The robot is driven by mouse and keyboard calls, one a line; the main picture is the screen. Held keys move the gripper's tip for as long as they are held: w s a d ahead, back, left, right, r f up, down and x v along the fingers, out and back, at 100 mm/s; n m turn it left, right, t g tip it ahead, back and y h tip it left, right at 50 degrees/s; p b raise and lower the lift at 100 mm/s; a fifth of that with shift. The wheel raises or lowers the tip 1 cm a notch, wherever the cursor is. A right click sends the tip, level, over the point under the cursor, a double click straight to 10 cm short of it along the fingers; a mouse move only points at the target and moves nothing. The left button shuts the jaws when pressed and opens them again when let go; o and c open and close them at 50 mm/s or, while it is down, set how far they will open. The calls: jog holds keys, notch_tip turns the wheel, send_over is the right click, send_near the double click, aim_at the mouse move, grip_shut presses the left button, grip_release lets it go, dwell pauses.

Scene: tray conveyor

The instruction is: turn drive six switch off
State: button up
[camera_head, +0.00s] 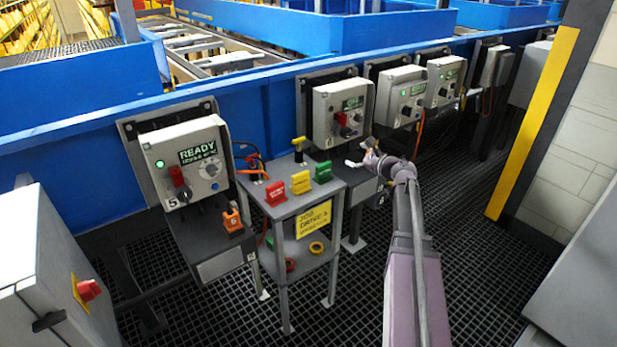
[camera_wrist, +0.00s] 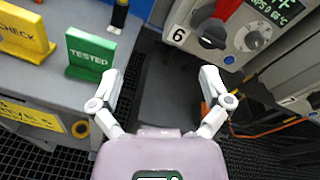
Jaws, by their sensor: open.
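The drive six box (camera_head: 323,104) is a pale grey panel on the blue conveyor side; its number 6 shows in the wrist view (camera_wrist: 179,37). It has a lit green display and a grey dial (camera_wrist: 253,40). Its switch (camera_wrist: 212,33) has a black knob and a red handle, which also shows in the head view (camera_head: 344,126). The red handle points up and right in the wrist view. My gripper (camera_head: 360,153) is in front of and below this box, apart from the switch. Its fingers are spread and empty in the wrist view (camera_wrist: 160,76).
A grey stand (camera_head: 328,192) left of my gripper holds red, yellow and green (camera_wrist: 92,53) signs. More drive boxes (camera_head: 401,95) stand at right. A yellow-black post (camera_head: 530,125) stands further right, with open grated floor before it.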

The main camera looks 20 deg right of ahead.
jog(key=s+a+n+g+p, duration=0.4)
jog(key=a+n, duration=0.3)
jog(key=a, duration=0.2)
jog(key=s+a+n+g+p, duration=0.5)
jog(key=s+a+n+p, duration=0.1)
jog(key=a, duration=0.4)
jog(key=shift+a+r+n, duration=0.15)
jog(key=shift+r+n, duration=0.05)
jog(key=shift+n, duration=0.4)
jog(key=shift+s, duration=0.1)
jog(key=s+a+f+n+g+h+p, duration=0.1)
jog(key=s+a+f+n+g+h, duration=0.15)
jog(key=s+n, duration=0.45)
jog(key=s+a+f+n+g+h+p, duration=0.1)
jog(key=s+a+f+n+g+h, duration=0.25)
jog(key=s, duration=0.65)
notch_tip(320, 180, up, 12)
jog(key=n+p, duration=0.1)
jog(key=p, duration=0.9)
jog(key=shift+w+d+r+p, duration=0.15)
jog(key=shift+d+r+p, duration=0.1)
jog(key=shift+d+p, duration=0.1)
